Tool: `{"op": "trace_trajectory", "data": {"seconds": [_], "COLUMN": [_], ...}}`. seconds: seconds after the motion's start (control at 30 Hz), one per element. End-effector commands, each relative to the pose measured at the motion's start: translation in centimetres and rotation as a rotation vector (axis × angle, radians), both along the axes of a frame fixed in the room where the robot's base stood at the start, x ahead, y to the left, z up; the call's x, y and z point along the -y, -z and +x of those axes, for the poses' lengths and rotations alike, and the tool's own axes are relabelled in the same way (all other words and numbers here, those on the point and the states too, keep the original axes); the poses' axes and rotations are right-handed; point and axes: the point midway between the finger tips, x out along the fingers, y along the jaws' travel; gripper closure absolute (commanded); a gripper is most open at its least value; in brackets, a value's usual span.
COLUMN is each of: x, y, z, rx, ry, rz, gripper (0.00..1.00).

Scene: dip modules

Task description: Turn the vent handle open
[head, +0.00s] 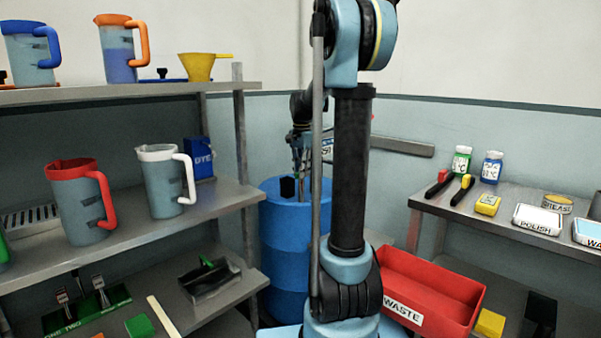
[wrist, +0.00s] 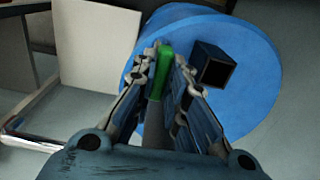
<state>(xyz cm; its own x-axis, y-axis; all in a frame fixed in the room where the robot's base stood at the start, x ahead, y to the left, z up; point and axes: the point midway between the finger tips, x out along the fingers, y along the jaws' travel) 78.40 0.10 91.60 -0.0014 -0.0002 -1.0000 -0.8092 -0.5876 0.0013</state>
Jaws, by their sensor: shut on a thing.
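The vent handle appears as a green bar (wrist: 160,75) in the wrist view. It lies between my gripper's fingers (wrist: 162,82), over the blue drum top (wrist: 235,110). My gripper is shut on it. A dark square hollow block (wrist: 215,65) stands on the drum just right of the fingers; it also shows in the head view (head: 287,187). In the head view my gripper (head: 300,168) points down at the top of the blue drum (head: 285,245). The handle cannot be made out there, and my arm hides the drum's right part.
Shelves at left hold a red pitcher (head: 80,200), a white pitcher (head: 165,185) and a blue box (head: 198,158). The shelf post (head: 240,130) is close to the drum. A red waste bin (head: 440,290) and a right shelf (head: 480,220) with bottles stand at right.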

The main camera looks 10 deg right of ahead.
Motion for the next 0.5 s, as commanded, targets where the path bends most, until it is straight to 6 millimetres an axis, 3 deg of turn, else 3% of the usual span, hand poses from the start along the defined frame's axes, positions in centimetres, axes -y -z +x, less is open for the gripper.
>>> {"op": "trace_trajectory", "data": {"seconds": [0.27,0.5], "x": [-0.01,-0.01], "y": [-0.02,-0.02], "z": [0.03,0.04], "rx": [0.001,0.001], "ry": [-0.035,-0.168], "rz": [0.001,0.001], "gripper": [1.00,1.00]}}
